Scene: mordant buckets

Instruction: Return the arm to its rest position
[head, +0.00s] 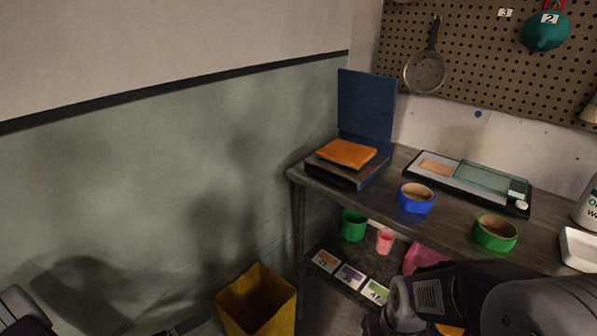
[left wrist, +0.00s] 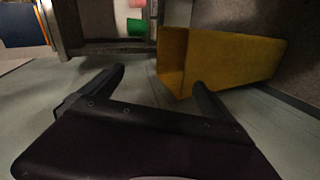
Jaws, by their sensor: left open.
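My left gripper (left wrist: 158,80) shows in the left wrist view with its two dark fingers spread apart and nothing between them. Beyond its fingers is a yellow bin (left wrist: 215,58), apart from them as far as I can tell. My right arm crosses the lower right of the head view, in front of the bench's lower shelf. Its gripper cannot be made out.
The yellow bin (head: 258,303) stands on the floor left of a dark bench (head: 450,218). A green bucket (head: 354,225) and pink cup (head: 385,241) sit below.

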